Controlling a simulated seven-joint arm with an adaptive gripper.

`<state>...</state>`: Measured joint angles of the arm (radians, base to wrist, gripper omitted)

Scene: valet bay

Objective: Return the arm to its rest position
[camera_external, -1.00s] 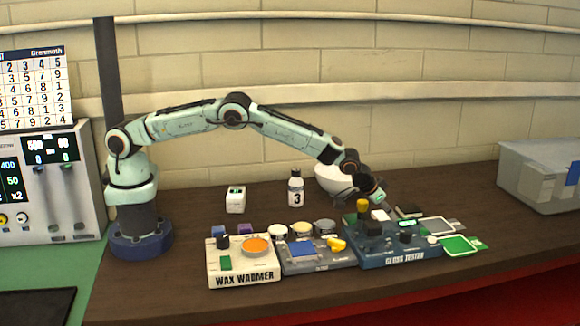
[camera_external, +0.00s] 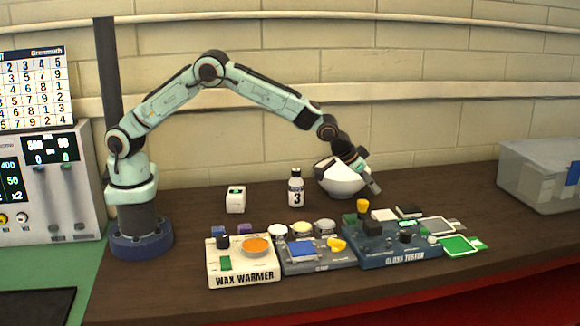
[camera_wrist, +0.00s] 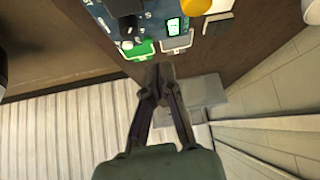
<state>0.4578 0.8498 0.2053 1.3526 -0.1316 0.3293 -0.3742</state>
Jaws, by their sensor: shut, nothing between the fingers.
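My gripper (camera_external: 371,186) is in the air above the back of the wooden bench, in front of the white bowl (camera_external: 341,181) and up and behind the gloss tester (camera_external: 398,253). In the wrist view my gripper (camera_wrist: 158,70) has its fingertips together with nothing between them. The arm is bent at a raised elbow and reaches to the right from its blue base.
A wax warmer (camera_external: 243,273) and a grey unit (camera_external: 317,264) stand left of the gloss tester. A bottle marked 3 (camera_external: 296,190) and a small white box (camera_external: 236,200) stand behind. A green-framed card (camera_external: 460,245) lies right. A clear bin (camera_external: 535,180) stands far right.

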